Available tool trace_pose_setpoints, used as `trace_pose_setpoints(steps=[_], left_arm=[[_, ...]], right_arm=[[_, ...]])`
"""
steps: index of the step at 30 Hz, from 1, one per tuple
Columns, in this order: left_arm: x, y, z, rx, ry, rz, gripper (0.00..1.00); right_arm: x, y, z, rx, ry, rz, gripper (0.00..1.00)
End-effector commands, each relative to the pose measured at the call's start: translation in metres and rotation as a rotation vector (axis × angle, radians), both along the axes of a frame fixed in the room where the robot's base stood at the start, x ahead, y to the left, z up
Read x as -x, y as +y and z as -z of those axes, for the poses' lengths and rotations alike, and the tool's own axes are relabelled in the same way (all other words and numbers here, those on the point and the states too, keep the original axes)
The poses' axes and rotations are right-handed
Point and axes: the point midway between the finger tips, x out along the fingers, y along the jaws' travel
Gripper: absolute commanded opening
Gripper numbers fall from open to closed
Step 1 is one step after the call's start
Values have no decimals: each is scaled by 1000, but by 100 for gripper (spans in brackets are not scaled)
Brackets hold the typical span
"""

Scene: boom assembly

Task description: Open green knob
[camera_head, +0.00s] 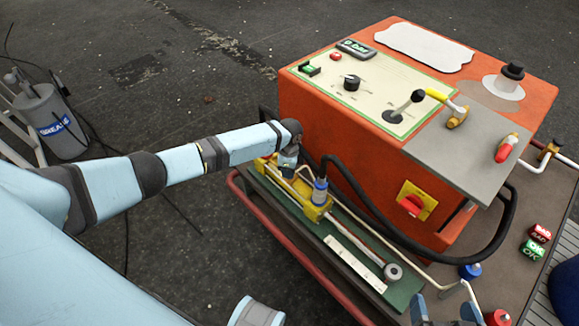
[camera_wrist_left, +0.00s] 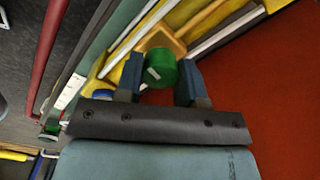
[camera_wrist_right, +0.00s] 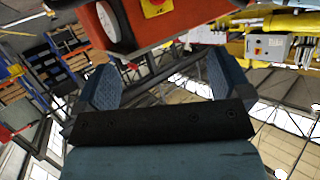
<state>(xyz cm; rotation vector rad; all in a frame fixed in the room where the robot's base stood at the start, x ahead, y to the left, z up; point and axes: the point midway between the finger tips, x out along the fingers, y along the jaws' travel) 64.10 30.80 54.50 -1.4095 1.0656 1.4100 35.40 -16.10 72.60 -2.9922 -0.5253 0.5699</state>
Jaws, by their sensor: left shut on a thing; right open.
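The green knob (camera_wrist_left: 161,69) is a round green cap with a pale mark on its face, seen in the left wrist view on yellow and metal fittings. My left gripper (camera_wrist_left: 163,80) is around it, with one blue finger on each side, shut on it. In the head view my left gripper (camera_head: 288,158) is at the left side of the orange machine, low over the green tray; the knob is hidden there by the arm. My right gripper (camera_wrist_right: 163,85) is open and empty; its fingertips (camera_head: 445,312) show at the bottom edge of the head view.
The orange machine (camera_head: 335,130) has a control panel (camera_head: 375,85) on top and a red rotary switch (camera_head: 412,205) on its side. Red and blue valve knobs (camera_head: 470,271) are at the lower right. A grey cylinder (camera_head: 50,120) stands far left.

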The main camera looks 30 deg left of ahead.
Motion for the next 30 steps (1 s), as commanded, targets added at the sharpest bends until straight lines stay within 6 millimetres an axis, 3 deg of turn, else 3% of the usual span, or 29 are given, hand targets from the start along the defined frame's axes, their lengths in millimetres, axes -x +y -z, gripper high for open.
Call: trace_pose_setpoints(steps=[6,7,10,21,25,27,30], left_arm=[[1,0,1,0,2,1,12],[1,0,1,1,2,1,38],[1,0,1,1,2,2,61],[0,0,-6,1,-1,1,61],[0,0,-26,1,-1,1,61],[-1,0,-41,1,-2,2,61],[0,0,-65,0,-2,3,61]], right_arm=[[0,0,0,0,-1,0,96],[0,0,0,0,-1,0,96],[0,0,0,0,-2,0,96],[0,0,-3,2,0,0,96],[1,-4,-2,24,29,1,96],[12,-10,17,47,99,13,96],[14,-10,18,54,114,15,96]])
